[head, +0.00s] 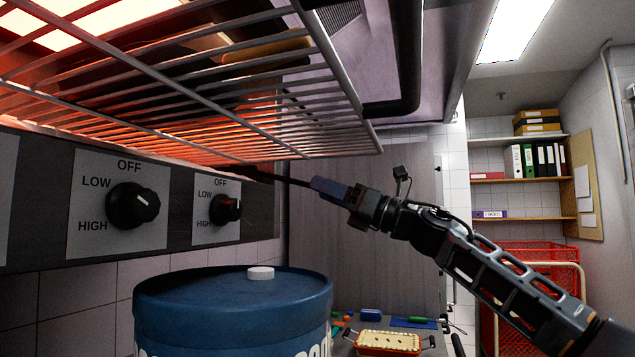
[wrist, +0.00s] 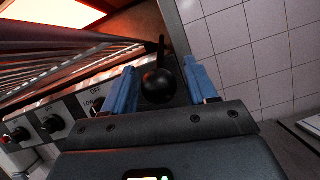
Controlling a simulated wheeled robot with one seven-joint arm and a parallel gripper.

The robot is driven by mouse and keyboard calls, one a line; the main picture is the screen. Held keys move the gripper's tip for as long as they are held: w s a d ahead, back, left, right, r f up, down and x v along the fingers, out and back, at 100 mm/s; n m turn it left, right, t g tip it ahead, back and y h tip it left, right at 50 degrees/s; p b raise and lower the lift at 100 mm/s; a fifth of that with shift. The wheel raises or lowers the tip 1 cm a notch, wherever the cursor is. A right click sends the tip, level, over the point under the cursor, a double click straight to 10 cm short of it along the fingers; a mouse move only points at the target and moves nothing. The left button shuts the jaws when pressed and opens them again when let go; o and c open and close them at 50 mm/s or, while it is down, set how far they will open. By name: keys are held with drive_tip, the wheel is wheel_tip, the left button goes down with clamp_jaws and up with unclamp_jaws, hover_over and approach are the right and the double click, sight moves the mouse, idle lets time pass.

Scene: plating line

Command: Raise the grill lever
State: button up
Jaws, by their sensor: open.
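The grill (head: 190,90) fills the upper left of the head view, its wire rack lit by an orange glow. A thin dark lever (head: 288,180) runs from under the rack towards my gripper (head: 314,184). In the wrist view the lever's black ball knob (wrist: 158,86) shows between the two blue fingers of my gripper (wrist: 161,68), with a gap on each side. My gripper is open around the knob. In the head view the fingers hide the knob.
Knobs (head: 133,206) marked OFF, LOW and HIGH sit on the grill's front panel. A blue drum (head: 232,300) with a white cap stands below. A pie dish (head: 388,343) is on the counter. Shelves with binders (head: 535,160) and a red crate (head: 530,262) are at right.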

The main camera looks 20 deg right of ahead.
drive_tip(key=shift+x, duration=1.25)
drive_tip(key=shift+c, duration=0.4)
clamp_jaws()
